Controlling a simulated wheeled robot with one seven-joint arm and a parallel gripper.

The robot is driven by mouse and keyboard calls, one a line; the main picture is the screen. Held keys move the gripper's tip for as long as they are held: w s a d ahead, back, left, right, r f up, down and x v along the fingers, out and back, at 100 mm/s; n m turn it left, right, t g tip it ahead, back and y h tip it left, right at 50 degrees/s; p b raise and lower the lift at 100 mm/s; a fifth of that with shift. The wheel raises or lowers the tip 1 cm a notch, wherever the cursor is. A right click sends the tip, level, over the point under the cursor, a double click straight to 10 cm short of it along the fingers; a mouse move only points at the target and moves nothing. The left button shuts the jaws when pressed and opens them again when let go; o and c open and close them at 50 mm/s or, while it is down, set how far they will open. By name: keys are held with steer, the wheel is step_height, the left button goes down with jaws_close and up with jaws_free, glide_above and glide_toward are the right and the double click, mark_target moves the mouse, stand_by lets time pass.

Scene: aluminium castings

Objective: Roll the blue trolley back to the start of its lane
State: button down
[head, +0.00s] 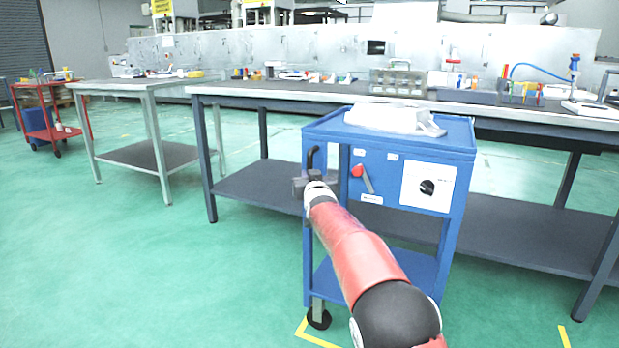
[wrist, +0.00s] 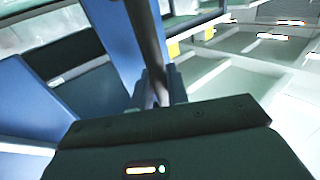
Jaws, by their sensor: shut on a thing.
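The blue trolley (head: 400,140) stands upright in front of the long workbench in the head view, with a pale casting (head: 396,117) on its top. Its front panel carries a red-knobbed lever (head: 361,176) and a white plate with a black dial (head: 428,187). A dark upright handle (head: 312,158) is at its left front edge. My gripper (head: 312,182) is shut on this handle. In the wrist view, the dark bar of the handle (wrist: 146,40) runs down between the fingers of my gripper (wrist: 155,98). Yellow floor marking (head: 312,336) shows by the trolley's front wheel; my arm hides part of the trolley's lower shelf.
A long workbench (head: 262,92) with tools and racks stands behind the trolley. A smaller table (head: 120,85) and a red cart (head: 50,112) stand at the left. Another yellow mark (head: 564,336) lies at the right. Green floor is clear at the left front.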

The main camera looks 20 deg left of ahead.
steer(key=shift+a+r, duration=0.1)
steer(key=shift+a, duration=0.1)
steer(key=shift+s, duration=0.1)
steer(key=c, duration=1.4)
jaws_free()
steer(key=shift+a, duration=0.2)
steer(key=shift+c, duration=0.2)
steer(key=shift+d, duration=0.1)
steer(key=b+v, duration=0.1)
steer(key=v, duration=0.6)
steer(key=shift+s, duration=0.3)
steer(key=shift+d, duration=0.15)
